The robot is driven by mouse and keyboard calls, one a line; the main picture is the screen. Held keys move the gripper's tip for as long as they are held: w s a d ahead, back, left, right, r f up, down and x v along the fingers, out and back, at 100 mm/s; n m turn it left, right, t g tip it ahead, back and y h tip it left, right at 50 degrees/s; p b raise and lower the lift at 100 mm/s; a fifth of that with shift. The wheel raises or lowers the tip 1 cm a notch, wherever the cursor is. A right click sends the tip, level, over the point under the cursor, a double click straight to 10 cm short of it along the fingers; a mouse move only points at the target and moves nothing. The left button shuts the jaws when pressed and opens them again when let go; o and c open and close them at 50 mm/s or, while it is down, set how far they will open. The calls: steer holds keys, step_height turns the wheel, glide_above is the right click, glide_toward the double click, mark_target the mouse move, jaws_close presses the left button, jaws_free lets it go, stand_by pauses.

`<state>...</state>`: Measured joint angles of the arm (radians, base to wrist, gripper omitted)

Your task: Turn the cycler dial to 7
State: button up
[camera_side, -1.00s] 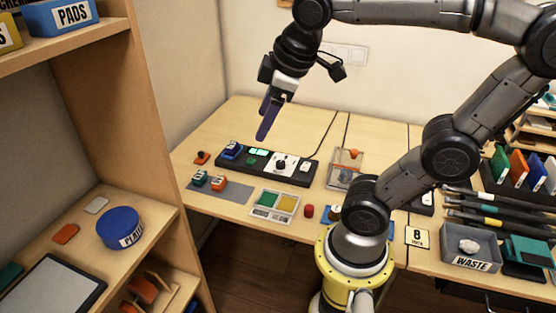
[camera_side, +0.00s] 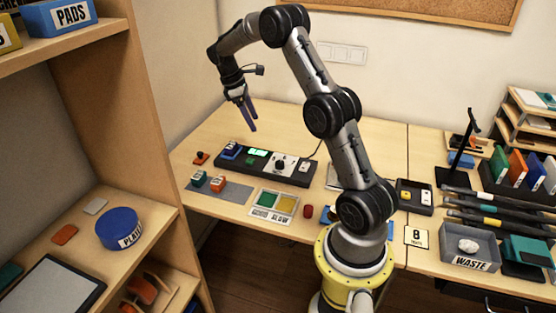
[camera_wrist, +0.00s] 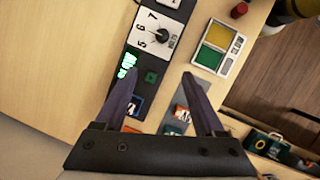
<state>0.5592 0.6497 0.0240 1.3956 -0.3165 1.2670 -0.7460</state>
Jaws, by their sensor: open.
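The cycler is a long black box (camera_side: 266,172) on the table in the side view. Its dial (camera_side: 281,164) is a dark knob on a white plate, also in the wrist view (camera_wrist: 162,36), where 5, 6 and 7 show along the plate's edge. I cannot tell clearly which number the knob points to. A lit green display (camera_side: 258,152) sits left of the dial; its digits are too blurred to read. My gripper (camera_side: 252,124) is open and empty, above the cycler and apart from it. In the wrist view its fingers (camera_wrist: 160,78) stand apart, below the dial in the picture.
A blue block (camera_side: 231,150) sits at the cycler's left end. Teal and orange blocks (camera_side: 217,183) stand on a grey mat in front. A tray with green and yellow pads (camera_side: 286,204) and a red cylinder (camera_side: 307,211) are nearby. A wooden shelf (camera_side: 170,130) borders the left.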

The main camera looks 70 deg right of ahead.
mark_target(279, 162)
steer(key=shift+m+g+y, duration=0.3)
steer(key=x, duration=0.6)
steer(key=d+x, duration=0.1)
steer(key=x, duration=0.5)
steer(key=s+x, duration=0.1)
steer(key=x, duration=0.5)
steer(key=shift+d, duration=0.2)
steer(key=shift+c, duration=0.2)
jaws_close()
